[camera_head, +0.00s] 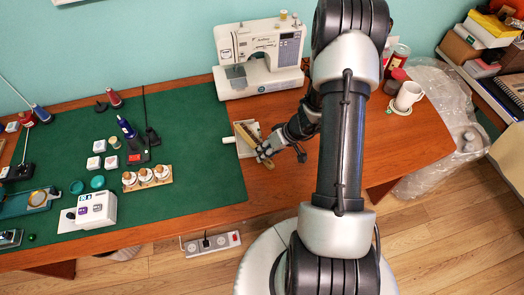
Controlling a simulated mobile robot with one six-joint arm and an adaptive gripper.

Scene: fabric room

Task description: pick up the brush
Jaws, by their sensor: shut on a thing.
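The brush (246,134) is a slim tan piece that slants across a pale flat item at the right edge of the green mat. My gripper (266,151) reaches in from the right, low over the table, and is shut on the brush near its lower end. The dark fingers hide part of it. I cannot tell whether the brush is clear of the surface beneath.
A white sewing machine (259,55) stands behind my gripper. A white mug (408,95) and jars are at the right. Spools, blocks and small devices lie on the green mat (206,170). Bare wood (290,185) shows in front of my gripper.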

